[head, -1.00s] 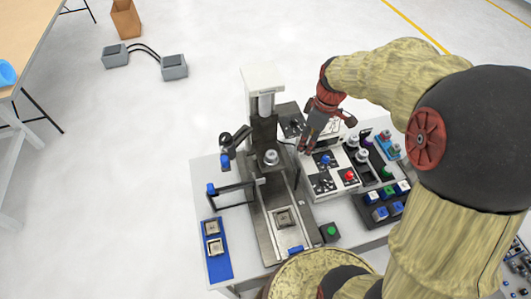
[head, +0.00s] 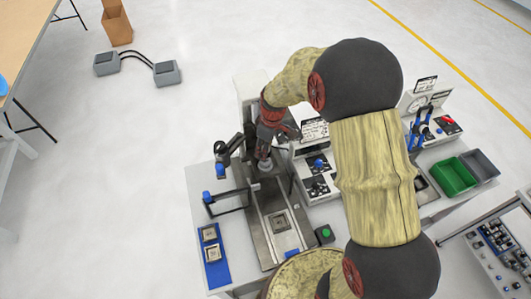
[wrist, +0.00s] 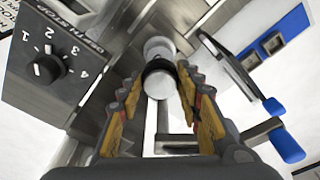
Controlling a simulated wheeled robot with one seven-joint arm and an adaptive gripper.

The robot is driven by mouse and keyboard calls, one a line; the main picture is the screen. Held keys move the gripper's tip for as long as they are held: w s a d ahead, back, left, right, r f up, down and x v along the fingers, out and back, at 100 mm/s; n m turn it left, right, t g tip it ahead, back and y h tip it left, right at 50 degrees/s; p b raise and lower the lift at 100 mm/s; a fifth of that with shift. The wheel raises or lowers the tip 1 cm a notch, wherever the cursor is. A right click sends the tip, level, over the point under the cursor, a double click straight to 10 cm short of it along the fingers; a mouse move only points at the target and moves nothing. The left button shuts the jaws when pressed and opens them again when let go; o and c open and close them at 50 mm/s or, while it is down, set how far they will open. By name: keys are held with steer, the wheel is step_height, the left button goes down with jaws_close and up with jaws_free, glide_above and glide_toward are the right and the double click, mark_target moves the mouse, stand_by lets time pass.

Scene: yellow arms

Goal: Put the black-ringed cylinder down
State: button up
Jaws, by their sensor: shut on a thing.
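The black-ringed cylinder (wrist: 159,84) is silver with a dark band, and sits between the two yellow-lined fingers of my gripper (wrist: 162,92) in the wrist view. The fingers are shut on it. In the head view my gripper (head: 265,148) points down in front of the press column, with the pale cylinder (head: 264,165) just below it. A round pale part shows right beyond the cylinder in the wrist view. I cannot tell whether the cylinder touches the press.
A depth-stop dial box (wrist: 48,62) is close on the left in the wrist view. Blue-tipped handles (wrist: 286,145) stand at right. The press bed (head: 263,222) holds a square part. A blue tray (head: 214,254) lies left of it. Green and grey bins (head: 453,177) are at far right.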

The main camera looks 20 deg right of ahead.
steer(key=shift+f, duration=1.4)
steer(key=shift+f, duration=0.1)
steer(key=o, duration=1.2)
steer(key=shift+o, duration=0.2)
steer(key=shift+f, duration=0.1)
